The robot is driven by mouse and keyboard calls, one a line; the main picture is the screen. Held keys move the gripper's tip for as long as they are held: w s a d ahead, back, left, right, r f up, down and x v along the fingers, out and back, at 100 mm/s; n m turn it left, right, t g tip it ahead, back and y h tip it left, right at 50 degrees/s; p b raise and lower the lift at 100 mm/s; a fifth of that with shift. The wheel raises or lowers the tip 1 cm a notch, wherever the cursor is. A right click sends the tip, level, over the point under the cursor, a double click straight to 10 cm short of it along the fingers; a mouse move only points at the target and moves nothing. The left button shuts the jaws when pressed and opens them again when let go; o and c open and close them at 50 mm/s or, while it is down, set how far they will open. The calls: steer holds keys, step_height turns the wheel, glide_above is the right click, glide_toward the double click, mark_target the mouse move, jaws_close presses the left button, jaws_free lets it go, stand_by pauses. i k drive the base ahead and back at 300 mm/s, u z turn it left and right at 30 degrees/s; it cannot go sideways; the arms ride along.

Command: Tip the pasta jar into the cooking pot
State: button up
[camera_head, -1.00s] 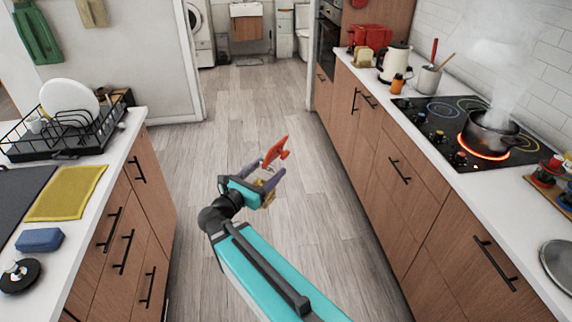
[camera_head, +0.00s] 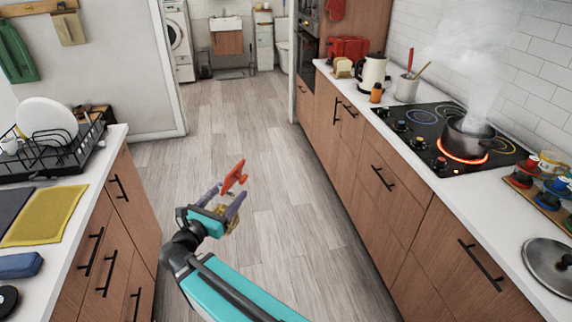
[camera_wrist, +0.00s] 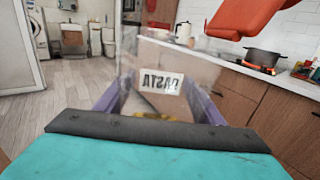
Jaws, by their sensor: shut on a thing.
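My gripper (camera_head: 224,198) is shut on the pasta jar, a clear box-like container with a red lid (camera_head: 234,176), held in the air over the floor aisle. Yellowish contents show low between the fingers. In the wrist view the clear jar (camera_wrist: 190,70) fills the space ahead between the purple fingers, with a white PASTA label that looks flipped. Its red lid (camera_wrist: 250,18) is at the top right, tilted. The dark cooking pot (camera_head: 469,138) stands steaming on a glowing red burner, well to the right of the jar. The pot's inside is hidden by steam.
The right counter holds the black hob (camera_head: 420,122), a kettle (camera_head: 373,70), a utensil crock (camera_head: 407,88), a rack of small jars (camera_head: 541,183) and a metal lid (camera_head: 550,262). The left counter has a dish rack (camera_head: 45,150) and yellow mat (camera_head: 45,214). The floor between is clear.

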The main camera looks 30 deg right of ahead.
mark_target(459, 145)
steer(key=z, duration=0.05)
steer(key=i, duration=0.85)
steer(key=z, duration=0.85)
steer(key=i, duration=0.9)
steer(key=z, duration=0.6)
